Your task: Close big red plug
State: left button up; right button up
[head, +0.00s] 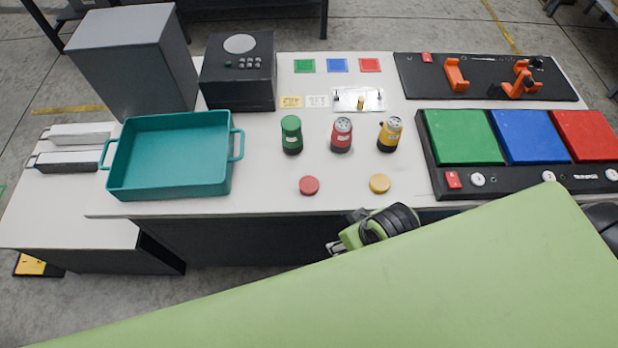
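A red plug-like cylinder (341,134) with a black base and a light, holed top stands upright on the white table. A loose round red cap (309,185) lies in front of it to the left, apart from it. A similar yellow cylinder (389,135) stands to the right, with a loose yellow cap (380,184) in front. A green cylinder (291,134) has a green top on. My green and black wrist, seemingly the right arm's, shows beyond the table's front edge; the gripper end (335,247) is small and partly hidden. My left gripper is not seen.
A teal tray (172,192) stands at the left, a black box (238,70) behind it. A panel with green, blue and red pads (437,185) stands at the right. My large green arm surface covers the foreground. The table's front middle is mostly clear.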

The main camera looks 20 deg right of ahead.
jog(key=w+a+r+n+g+y, duration=0.1)
jog(key=w+a+r+n+y, duration=0.2)
jog(key=w+a+r+n, duration=0.9)
notch_tip(320, 180, up, 6)
jog(key=n+g+h, duration=0.3)
jog(key=n+h, duration=0.1)
jog(key=n, duration=0.5)
send_over(308, 180)
jog(key=shift+p, duration=0.4)
notch_tip(308, 180, down, 8)
jog(key=shift+f+p, duration=0.25)
jog(key=shift+p, duration=0.55)
jog(key=shift+s, duration=0.1)
